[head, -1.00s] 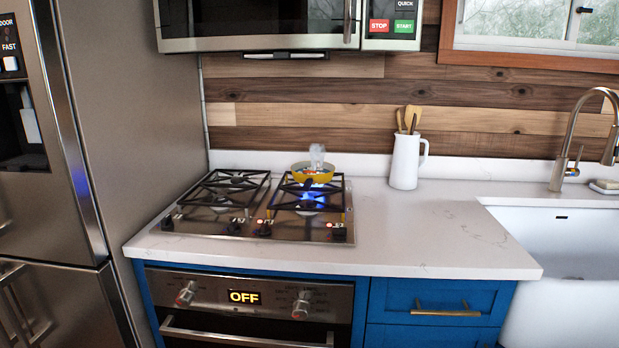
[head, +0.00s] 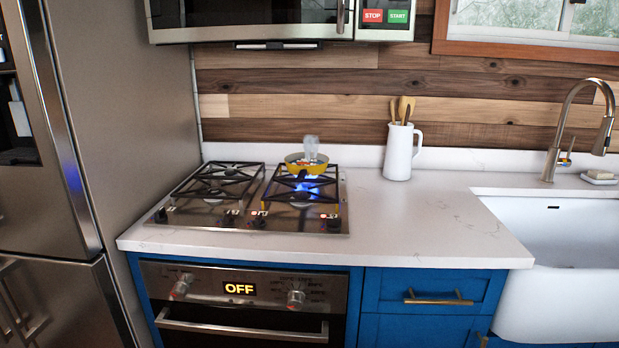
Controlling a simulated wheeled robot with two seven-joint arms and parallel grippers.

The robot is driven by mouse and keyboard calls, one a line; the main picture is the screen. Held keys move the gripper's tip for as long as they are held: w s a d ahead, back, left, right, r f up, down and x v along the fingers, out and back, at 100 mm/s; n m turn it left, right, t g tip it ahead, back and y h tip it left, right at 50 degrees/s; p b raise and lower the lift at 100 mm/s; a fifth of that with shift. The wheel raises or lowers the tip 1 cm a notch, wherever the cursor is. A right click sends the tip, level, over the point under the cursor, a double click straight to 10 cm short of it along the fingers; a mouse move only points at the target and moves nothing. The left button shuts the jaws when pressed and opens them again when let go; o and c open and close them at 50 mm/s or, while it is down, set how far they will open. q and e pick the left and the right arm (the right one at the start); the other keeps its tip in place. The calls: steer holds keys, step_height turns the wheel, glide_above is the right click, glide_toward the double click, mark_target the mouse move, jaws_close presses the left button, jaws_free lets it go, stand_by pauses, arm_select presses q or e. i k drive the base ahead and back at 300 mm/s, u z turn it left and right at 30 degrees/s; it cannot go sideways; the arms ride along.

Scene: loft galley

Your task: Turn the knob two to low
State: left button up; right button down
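The stovetop (head: 190,236) is set in the white counter, with a row of small dark knobs along its front: a far-left knob (head: 162,215), a second knob (head: 230,219), a third knob (head: 258,219) and a far-right knob (head: 333,222). Small lights glow beside them. Their numbers and settings are too small to read, so I cannot tell which is knob two. A blue flame (head: 318,186) burns at the right side, near a yellow pan (head: 300,165) on the back right grate. Neither of my grippers is in view.
A white jug (head: 398,152) with wooden utensils stands right of the stovetop. A microwave (head: 250,20) hangs above; a tall fridge (head: 110,130) stands left. The oven display (head: 240,288) below reads OFF.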

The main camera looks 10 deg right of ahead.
mark_target(333, 223)
steer(key=u, duration=0.6)
steer(key=i, duration=1)
steer(key=z, duration=0.2)
